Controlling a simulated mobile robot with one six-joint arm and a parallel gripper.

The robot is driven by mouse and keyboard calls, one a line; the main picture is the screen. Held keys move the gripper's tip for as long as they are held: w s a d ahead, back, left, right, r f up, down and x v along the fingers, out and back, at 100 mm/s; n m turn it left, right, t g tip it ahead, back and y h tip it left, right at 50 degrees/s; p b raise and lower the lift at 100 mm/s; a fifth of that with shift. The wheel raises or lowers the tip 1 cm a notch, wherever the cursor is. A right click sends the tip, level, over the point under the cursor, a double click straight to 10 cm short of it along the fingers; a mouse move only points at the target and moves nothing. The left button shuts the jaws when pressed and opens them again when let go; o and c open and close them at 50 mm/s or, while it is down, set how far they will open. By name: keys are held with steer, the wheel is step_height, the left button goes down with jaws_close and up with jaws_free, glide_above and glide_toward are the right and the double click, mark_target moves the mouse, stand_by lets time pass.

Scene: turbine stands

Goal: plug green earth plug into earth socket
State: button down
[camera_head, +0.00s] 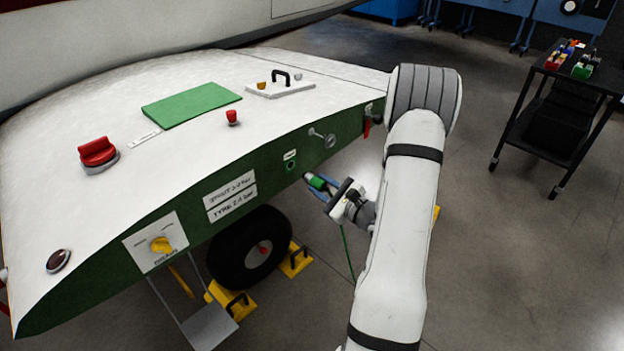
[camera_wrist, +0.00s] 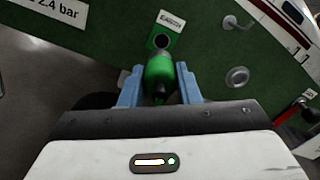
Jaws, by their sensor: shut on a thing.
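The green earth plug (camera_wrist: 159,72) is held between the two blue fingers of my gripper (camera_wrist: 160,84) in the wrist view. It points toward the earth socket (camera_wrist: 161,41), a dark round hole in a green surround, and appears just short of it. In the head view the plug (camera_head: 316,182) is at the tip of my gripper (camera_head: 328,190), a little right of and below the socket (camera_head: 291,166) on the green side panel. A thin green cable hangs down beneath the gripper. The plug's front end is hard to make out against the socket.
A small label (camera_wrist: 171,19) sits above the socket. A round metal fitting (camera_wrist: 237,76) and a metal handle (camera_wrist: 237,27) are to its right on the panel. A wheel (camera_head: 250,248) with yellow chocks (camera_head: 297,262) stands below. A black cart (camera_head: 548,110) stands far right.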

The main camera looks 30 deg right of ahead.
mark_target(308, 175)
steer(key=shift+w, duration=0.25)
steer(key=shift+p+x, duration=0.35)
steer(key=shift+x, duration=0.85)
steer(key=shift+w+a, duration=0.1)
steer(key=shift+w, duration=0.25)
steer(key=shift+w+a+b, duration=0.2)
steer(key=shift+w+b, duration=0.15)
steer(key=shift+w, duration=0.2)
steer(key=shift+w+a+b, duration=0.2)
steer(key=shift+w+b, duration=0.1)
steer(key=shift+b, duration=0.6)
steer(key=shift+w+a+b, duration=0.1)
steer(key=shift+w+b, duration=0.3)
steer(key=shift+b, duration=0.05)
steer(key=shift+w, duration=0.1)
steer(key=shift+w+a+r, duration=0.1)
steer(key=shift+r, duration=0.05)
steer(key=shift+w+b, duration=0.1)
steer(key=shift+b, duration=0.35)
